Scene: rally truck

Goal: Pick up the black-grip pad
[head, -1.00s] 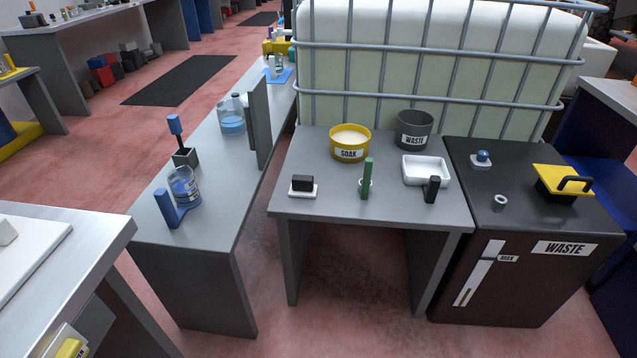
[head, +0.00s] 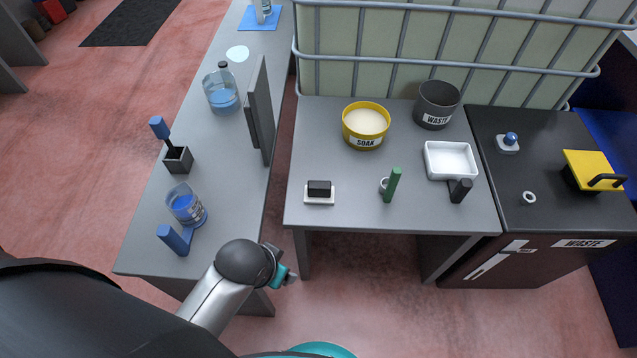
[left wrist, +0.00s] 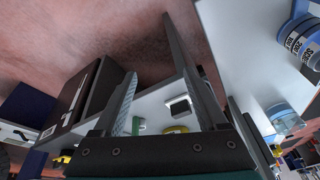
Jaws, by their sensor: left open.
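The black-grip pad (head: 319,188) is a small white block with a black grip on top. It lies on the front left part of the grey table (head: 345,217). It also shows in the left wrist view (left wrist: 179,106), small and seen between the fingers. My left gripper (head: 284,274) is in front of the table and to the left of the pad, apart from it, partly hidden behind its own wrist. In the left wrist view its fingers (left wrist: 160,70) are spread with nothing between them. My right gripper is not in view.
A green-handled tool (head: 393,185), a black-handled piece (head: 460,191), a white tray (head: 450,160), the yellow soak tub (head: 366,124) and the grey waste bin (head: 437,105) share the table. An upright grey panel (head: 260,112) stands on the left bench. The tabletop around the pad is clear.

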